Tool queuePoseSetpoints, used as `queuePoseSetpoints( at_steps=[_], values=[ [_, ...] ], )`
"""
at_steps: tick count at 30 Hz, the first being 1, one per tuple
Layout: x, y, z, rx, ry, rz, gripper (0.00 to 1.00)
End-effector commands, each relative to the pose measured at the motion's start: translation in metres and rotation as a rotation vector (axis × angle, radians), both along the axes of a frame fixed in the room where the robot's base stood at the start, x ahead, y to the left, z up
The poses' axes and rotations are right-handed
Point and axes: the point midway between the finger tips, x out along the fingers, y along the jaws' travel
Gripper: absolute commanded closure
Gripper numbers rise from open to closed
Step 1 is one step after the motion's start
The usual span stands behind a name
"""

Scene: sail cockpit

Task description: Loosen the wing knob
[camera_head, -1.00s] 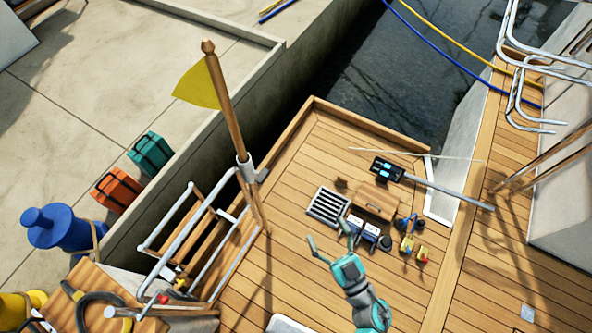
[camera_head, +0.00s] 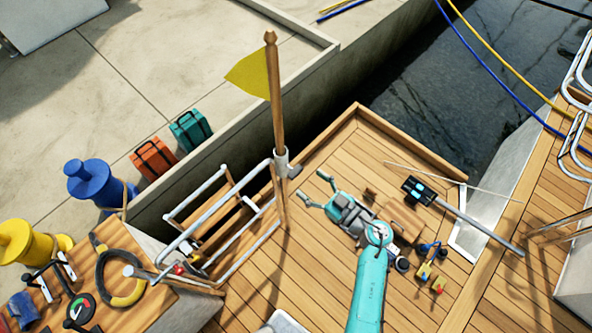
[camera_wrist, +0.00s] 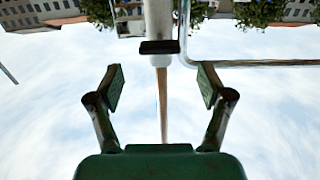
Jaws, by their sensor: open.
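The wing knob (camera_head: 295,171) is a small dark piece on the grey socket (camera_head: 281,160) that holds the wooden flagstaff (camera_head: 276,90) at the deck's left edge. In the wrist view, which looks upside down, the knob shows as a dark bar (camera_wrist: 159,47) across the pale socket tube (camera_wrist: 158,20). My gripper (camera_head: 312,190) is open and empty, just right of and below the knob in the head view. In the wrist view the knob lies beyond the fingertips (camera_wrist: 162,87), roughly centred between them and not touched.
A metal ladder rail (camera_head: 213,208) stands left of the socket, and another rail (camera_wrist: 260,63) crosses the wrist view. A yellow flag (camera_head: 250,74) hangs on the staff. Several small items and a wooden box (camera_head: 403,218) lie on deck near my arm. Bare planks (camera_head: 270,285) lie below.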

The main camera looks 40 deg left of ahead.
Motion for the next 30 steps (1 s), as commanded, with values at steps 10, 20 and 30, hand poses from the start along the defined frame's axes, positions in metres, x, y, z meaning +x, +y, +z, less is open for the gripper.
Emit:
queuePoseSetpoints(
  at_steps=[10,20,30],
  values=[
    [0.004,0.053,0.000,0.000,0.000,0.001,0.21],
    [0.005,0.063,0.000,0.001,-0.001,-0.001,0.21],
    [0.005,0.063,0.000,0.001,-0.001,-0.002,0.73]
  ],
)
